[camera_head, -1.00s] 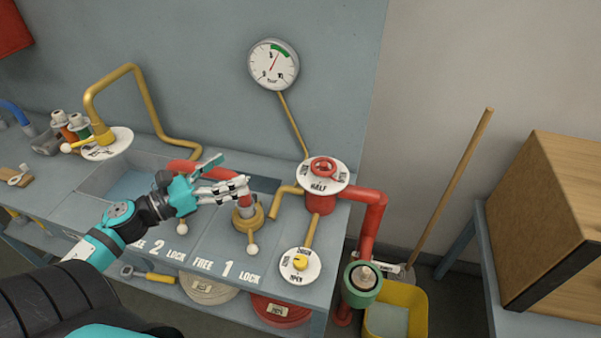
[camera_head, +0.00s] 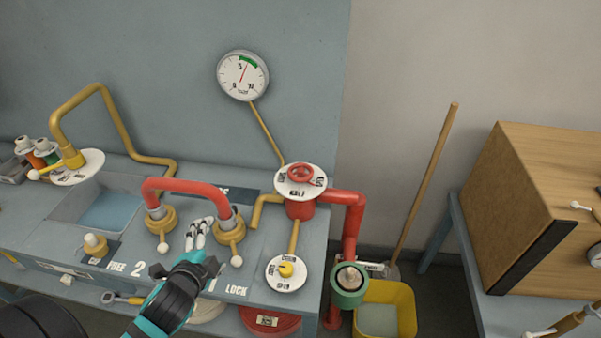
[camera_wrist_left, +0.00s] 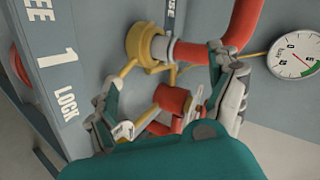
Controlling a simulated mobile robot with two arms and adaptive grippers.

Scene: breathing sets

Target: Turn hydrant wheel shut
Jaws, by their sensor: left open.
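The red hydrant wheel (camera_head: 300,173) sits above a round white dial plate (camera_head: 281,188) on the red hydrant body (camera_head: 300,207), at the bench's right end. The dial's lettering is small; HALF seems to face the front. My left gripper (camera_head: 199,232) is open and empty, in front of the red hose (camera_head: 186,186) and left of the hydrant, apart from the wheel. In the left wrist view, the red hydrant body (camera_wrist_left: 172,98) shows between the spread fingers of my left gripper (camera_wrist_left: 180,108). My right gripper is out of view.
A yellow-hubbed dial (camera_head: 287,272) lies in front of the hydrant. Brass couplings with levers (camera_head: 228,226) hold the hose. A pressure gauge (camera_head: 243,75) hangs behind. A red pipe (camera_head: 352,215) drops at the right, beside a yellow bucket (camera_head: 402,300).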

